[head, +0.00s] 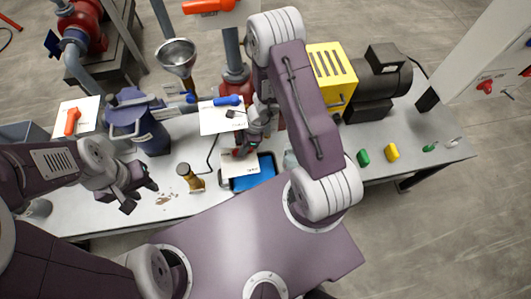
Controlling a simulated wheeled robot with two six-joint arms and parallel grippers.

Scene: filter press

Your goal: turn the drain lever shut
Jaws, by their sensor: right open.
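Several coloured levers on white cards are in the head view; I cannot read which card marks the drain. A red lever (241,152) sits at the low middle card (237,168), above a blue tray (255,178). A blue lever (228,100) lies across the card above it. An orange lever (72,121) is on the left card. My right gripper (250,143) points down just at the red lever, open; its fingertips are partly hidden and contact is unclear. My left gripper (140,196) is open and empty above the left of the bench, apart from everything.
A steel funnel (177,55) is behind. A yellow-covered motor (328,72) stands right. Green (363,157) and yellow (392,152) blocks lie on the right bench, which has free room.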

